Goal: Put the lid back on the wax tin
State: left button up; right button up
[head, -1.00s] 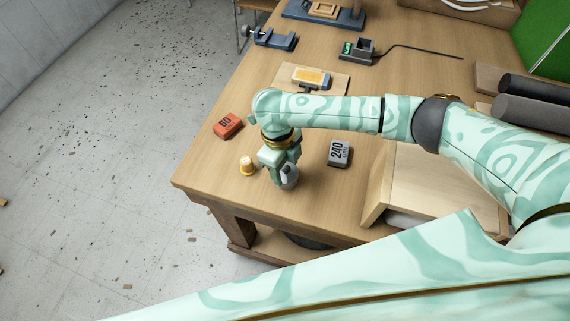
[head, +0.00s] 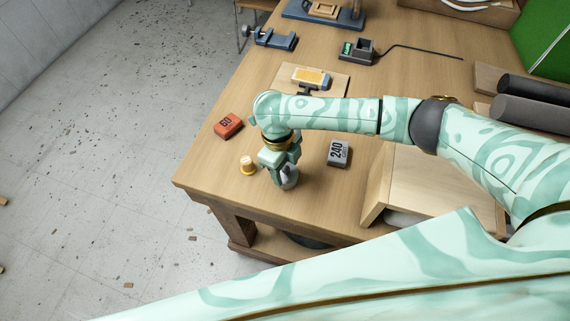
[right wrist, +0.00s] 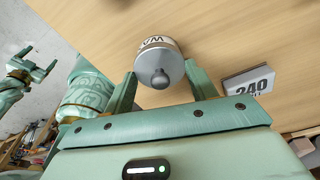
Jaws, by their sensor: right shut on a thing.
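The wax tin (right wrist: 153,42) stands on the wooden table, and part of its lettering shows in the right wrist view. The grey round lid (right wrist: 164,61) with a dark knob is at its top, between the fingers of my right gripper (right wrist: 163,88). Whether the lid is seated or just above the rim, I cannot tell. In the head view my right gripper (head: 284,174) points down near the table's front edge and hides most of the tin. My left gripper (right wrist: 35,67) is far off in the right wrist view, with its fingers apart and empty.
A grey 240 block (head: 339,153) lies right of the gripper. A small cream and gold piece (head: 247,166) and a red 60 block (head: 228,126) are to its left. A wooden slanted box (head: 430,185) is at right. The table's front edge is close.

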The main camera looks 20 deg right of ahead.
dwell(0.3)
jog(key=o, duration=1.4)
jog(key=shift+o, duration=0.2)
notch_tip(320, 180, up, 7)
jog(key=p, duration=0.7)
jog(key=shift+p, duration=0.3)
grip_shut()
